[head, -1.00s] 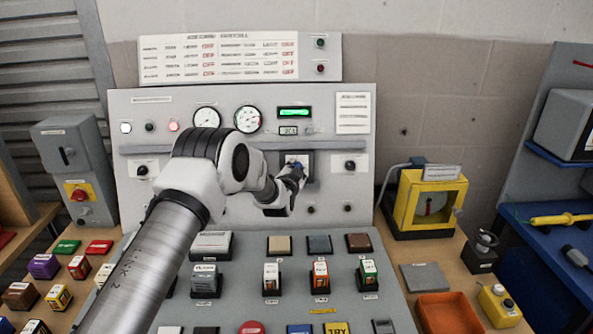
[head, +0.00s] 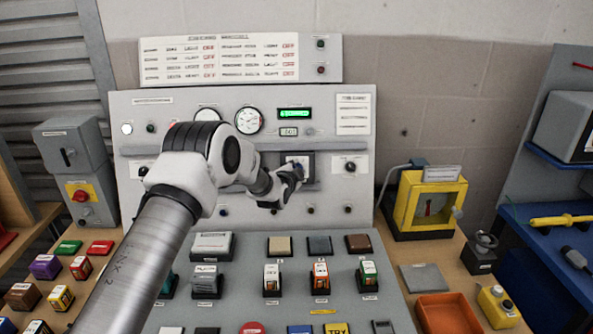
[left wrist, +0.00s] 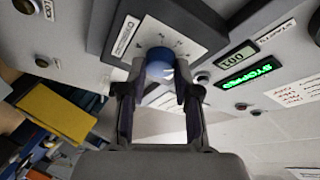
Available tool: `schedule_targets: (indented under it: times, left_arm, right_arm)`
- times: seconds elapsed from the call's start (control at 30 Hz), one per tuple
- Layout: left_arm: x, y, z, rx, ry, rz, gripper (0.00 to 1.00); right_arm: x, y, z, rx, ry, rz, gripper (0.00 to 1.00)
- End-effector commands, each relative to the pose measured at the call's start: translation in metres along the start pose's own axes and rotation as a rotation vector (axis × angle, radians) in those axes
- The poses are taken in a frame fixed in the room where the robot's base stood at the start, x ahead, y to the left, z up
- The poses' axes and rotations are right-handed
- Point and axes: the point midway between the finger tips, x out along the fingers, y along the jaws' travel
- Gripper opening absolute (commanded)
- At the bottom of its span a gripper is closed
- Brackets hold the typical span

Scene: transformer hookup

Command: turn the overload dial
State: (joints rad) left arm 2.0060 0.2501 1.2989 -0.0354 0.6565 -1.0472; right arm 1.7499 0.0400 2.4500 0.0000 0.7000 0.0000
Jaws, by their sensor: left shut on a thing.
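The overload dial is a blue round knob (left wrist: 160,65) on a white marked plate (left wrist: 183,43) in a dark frame on the upright panel, seen in the left wrist view. My left gripper (left wrist: 159,85) is shut on the knob, one finger on each side of it. In the head view my left gripper (head: 290,178) is at the dark-framed plate (head: 310,163) on the panel, and the knob is mostly hidden by the fingers. The knob's pointer and exact setting cannot be made out. My right gripper is not in view.
A green lit display (head: 295,114) and a small readout (head: 288,132) sit above the dial. A black knob (head: 349,166) is close to its right. A sloped console (head: 340,300) with several blocks lies below, and a yellow-framed box (head: 405,205) stands at the right.

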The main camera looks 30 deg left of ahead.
Motion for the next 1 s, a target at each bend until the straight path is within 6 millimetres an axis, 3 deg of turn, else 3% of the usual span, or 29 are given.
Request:
schedule_targets:
  times: [0.1,0.13,0.2,0.5,0.63,1.0]
  left_arm:
    - [0.0,0.0,0.0,-0.001,0.0,-0.001,0.0]
    - [0.0,0.0,0.0,-0.001,0.0,-0.001,0.38]
    - [0.0,0.0,0.0,-0.001,0.0,-0.001,0.56]
    - [-0.001,0.0,0.0,-0.002,0.0,0.0,0.56]
    - [-0.012,0.0,0.0,-0.003,-0.001,0.0,0.56]
    - [-0.098,0.0,0.0,-0.003,0.0,0.001,0.56]
  right_arm:
    - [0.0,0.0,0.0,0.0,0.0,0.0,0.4]
    - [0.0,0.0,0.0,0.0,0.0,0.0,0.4]
    - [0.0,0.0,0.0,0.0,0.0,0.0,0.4]
    - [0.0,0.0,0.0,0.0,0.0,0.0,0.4]
    - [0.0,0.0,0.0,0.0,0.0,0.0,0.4]
    - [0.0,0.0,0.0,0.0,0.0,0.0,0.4]
